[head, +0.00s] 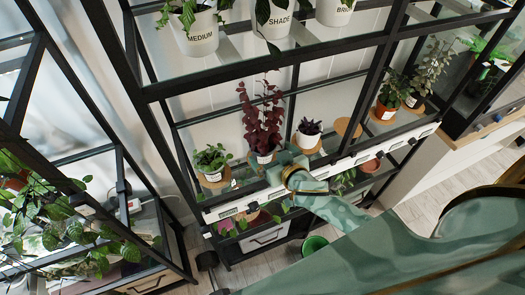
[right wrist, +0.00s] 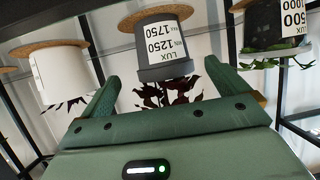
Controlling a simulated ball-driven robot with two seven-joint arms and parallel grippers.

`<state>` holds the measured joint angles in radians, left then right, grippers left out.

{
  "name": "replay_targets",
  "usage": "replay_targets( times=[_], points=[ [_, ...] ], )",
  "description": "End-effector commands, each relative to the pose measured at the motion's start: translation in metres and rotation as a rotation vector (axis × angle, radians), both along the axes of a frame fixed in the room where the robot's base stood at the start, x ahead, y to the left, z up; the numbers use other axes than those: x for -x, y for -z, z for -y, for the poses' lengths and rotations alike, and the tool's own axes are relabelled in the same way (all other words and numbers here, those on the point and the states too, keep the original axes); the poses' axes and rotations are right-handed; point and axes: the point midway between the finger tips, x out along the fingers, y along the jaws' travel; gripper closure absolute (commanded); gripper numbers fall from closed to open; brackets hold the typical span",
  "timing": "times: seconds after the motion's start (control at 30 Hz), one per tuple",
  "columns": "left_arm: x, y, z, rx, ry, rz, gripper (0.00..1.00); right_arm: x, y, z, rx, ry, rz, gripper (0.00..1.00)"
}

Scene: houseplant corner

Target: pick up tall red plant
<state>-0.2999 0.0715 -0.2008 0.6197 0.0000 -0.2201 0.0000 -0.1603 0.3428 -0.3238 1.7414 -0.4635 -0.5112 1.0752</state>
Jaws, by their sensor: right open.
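The tall red plant (head: 262,122) stands upright on a glass shelf of the black rack, in a pot (head: 265,158) with a white label. In the right wrist view, which is upside down, its dark grey pot (right wrist: 158,48) stands on a round cork mat, with dark red leaves (right wrist: 168,94) below. My right gripper (head: 284,163) is at the shelf's front edge, just right of the pot. In the right wrist view the open fingers (right wrist: 160,78) point toward the pot, one to each side, with gaps visible. My left gripper is not in view.
A green plant (head: 210,158) stands left of the red plant and a small purple plant (head: 309,130) stands right of it. An empty cork mat (head: 348,127) lies farther right. A shelf with white pots (head: 197,38) is above. A black upright (head: 372,85) stands right.

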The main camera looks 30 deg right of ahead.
Motion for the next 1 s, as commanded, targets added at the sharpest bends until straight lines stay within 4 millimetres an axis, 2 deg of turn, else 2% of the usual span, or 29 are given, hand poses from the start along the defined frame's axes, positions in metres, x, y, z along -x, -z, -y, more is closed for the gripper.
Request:
replay_targets(
  times=[0.13,0.3,0.4,0.67,0.77,0.8,0.87,1.0],
  points=[
    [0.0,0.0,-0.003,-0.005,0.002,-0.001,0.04,-0.012,0.002,-0.001,0.001,-0.002,0.001,0.01],
    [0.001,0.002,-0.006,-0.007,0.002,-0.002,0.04,-0.041,0.007,-0.005,0.002,-0.002,0.002,0.01],
    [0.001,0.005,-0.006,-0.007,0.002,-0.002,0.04,-0.051,0.013,-0.006,0.001,-0.001,-0.001,0.01],
    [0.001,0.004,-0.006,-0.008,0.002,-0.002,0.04,-0.054,0.014,-0.006,0.0,-0.001,-0.002,0.01],
    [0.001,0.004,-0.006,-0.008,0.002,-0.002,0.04,-0.054,0.014,-0.006,0.0,-0.001,-0.002,0.26],
    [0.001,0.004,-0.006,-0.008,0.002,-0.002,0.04,-0.054,0.014,-0.006,0.0,-0.001,-0.002,0.37],
    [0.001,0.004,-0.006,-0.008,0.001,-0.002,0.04,-0.054,0.014,-0.006,0.0,-0.001,-0.002,0.52],
    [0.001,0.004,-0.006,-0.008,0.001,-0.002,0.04,-0.054,0.014,-0.006,0.0,-0.001,-0.001,0.52]
  ],
)
